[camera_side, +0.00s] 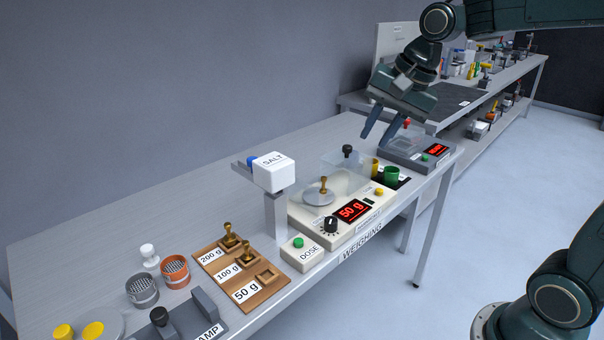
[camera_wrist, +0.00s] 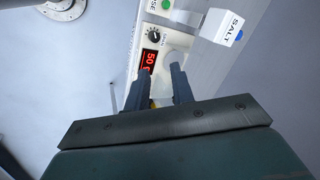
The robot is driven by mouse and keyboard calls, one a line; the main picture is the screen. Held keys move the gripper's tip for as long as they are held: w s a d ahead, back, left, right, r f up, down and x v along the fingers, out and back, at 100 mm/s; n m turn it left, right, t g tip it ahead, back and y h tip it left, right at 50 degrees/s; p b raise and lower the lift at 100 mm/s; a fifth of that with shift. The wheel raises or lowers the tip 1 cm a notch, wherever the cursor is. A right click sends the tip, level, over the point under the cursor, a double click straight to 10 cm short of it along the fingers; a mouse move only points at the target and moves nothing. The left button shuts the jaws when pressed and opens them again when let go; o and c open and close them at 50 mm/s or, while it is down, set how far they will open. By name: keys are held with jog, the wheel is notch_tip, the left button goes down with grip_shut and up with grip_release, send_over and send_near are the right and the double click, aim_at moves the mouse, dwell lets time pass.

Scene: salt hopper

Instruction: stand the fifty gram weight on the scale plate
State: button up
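The small brass fifty gram weight (camera_side: 323,184) stands upright on the round grey scale plate (camera_side: 316,197) in the side view. The cream scale (camera_side: 331,240) shows 50 g in red on its display (camera_side: 353,210), which also shows in the wrist view (camera_wrist: 149,60). My gripper (camera_side: 378,133) is up and to the right of the plate, apart from the weight. Its two fingers are spread with nothing seen between them; they also show in the wrist view (camera_wrist: 161,85). The weight cannot be made out in the wrist view.
The wooden board (camera_side: 240,271) holds brass weights at 200 g and 100 g; its 50 g recess (camera_side: 267,276) is empty. The white salt hopper (camera_side: 273,172) stands left of the plate. A clear box (camera_side: 343,172), green cup (camera_side: 391,174) and another device (camera_side: 420,155) lie near my gripper.

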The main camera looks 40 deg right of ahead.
jog(key=s+a+f+n+t+h, duration=0.1)
jog(key=s+a+f+n, duration=0.1)
jog(key=s+n, duration=1)
jog(key=s+f, duration=0.1)
jog(key=s, duration=0.4)
jog(key=shift+s+a+f, duration=0.2)
